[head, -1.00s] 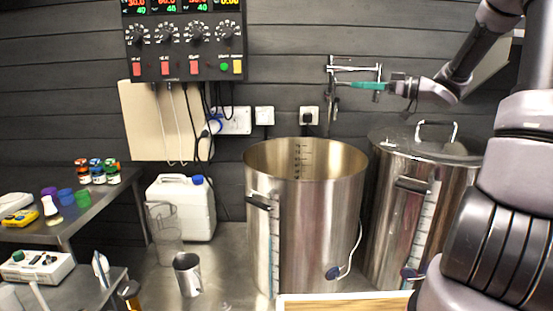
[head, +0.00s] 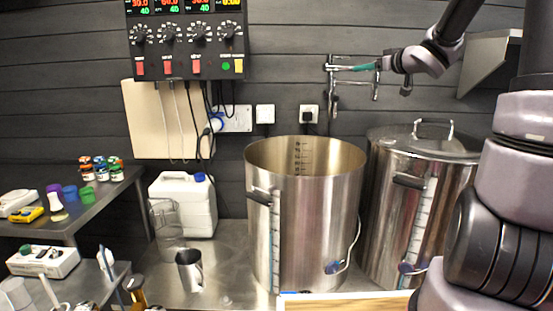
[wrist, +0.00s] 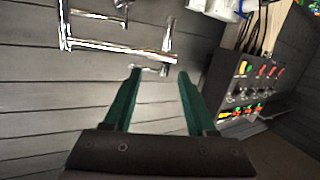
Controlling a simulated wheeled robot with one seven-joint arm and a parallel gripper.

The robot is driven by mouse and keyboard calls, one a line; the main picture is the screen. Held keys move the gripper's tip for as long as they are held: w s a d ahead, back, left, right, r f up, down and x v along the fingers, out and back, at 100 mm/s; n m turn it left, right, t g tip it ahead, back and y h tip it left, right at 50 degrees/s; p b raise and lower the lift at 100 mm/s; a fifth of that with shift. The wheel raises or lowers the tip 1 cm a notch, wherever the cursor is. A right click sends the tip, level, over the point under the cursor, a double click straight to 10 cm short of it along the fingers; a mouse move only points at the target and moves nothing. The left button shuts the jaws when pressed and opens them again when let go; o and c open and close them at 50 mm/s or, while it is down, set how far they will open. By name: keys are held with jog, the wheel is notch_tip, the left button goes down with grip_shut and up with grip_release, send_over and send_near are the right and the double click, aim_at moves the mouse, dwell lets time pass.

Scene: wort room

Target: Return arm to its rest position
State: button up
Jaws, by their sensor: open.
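My gripper (head: 362,68) is raised in front of the dark plank wall, at the upper right of the head view. Its teal fingers point left, over the metal wall rack (head: 331,92) in the picture. In the wrist view, the two fingers of my gripper (wrist: 159,72) stand apart with nothing between them. The wall rack (wrist: 110,45) shows beyond the fingertips there. I cannot tell the exact gap between the fingers and the rack.
An open steel kettle (head: 310,215) and a lidded steel pot (head: 390,230) stand below my arm. A control panel (head: 185,50) hangs on the wall at left, with a white jerrycan (head: 186,207) beneath it. A grey wall box (head: 490,60) is near my arm.

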jog(key=s+d+m+g+h, duration=0.35)
jog(key=s+m+h, duration=0.5)
jog(key=s, duration=0.85)
jog(key=s+a+f+g+y, duration=0.2)
jog(key=s+a+f, duration=0.1)
jog(key=s, duration=0.5)
jog(key=s+a+f+m+g+y, duration=0.1)
jog(key=s+a, duration=0.3)
jog(key=s, duration=0.5)
jog(key=shift+s+a+f+g+y, duration=0.15)
jog(key=shift+s+f+g+y, duration=0.1)
jog(key=shift+f+g+y, duration=0.5)
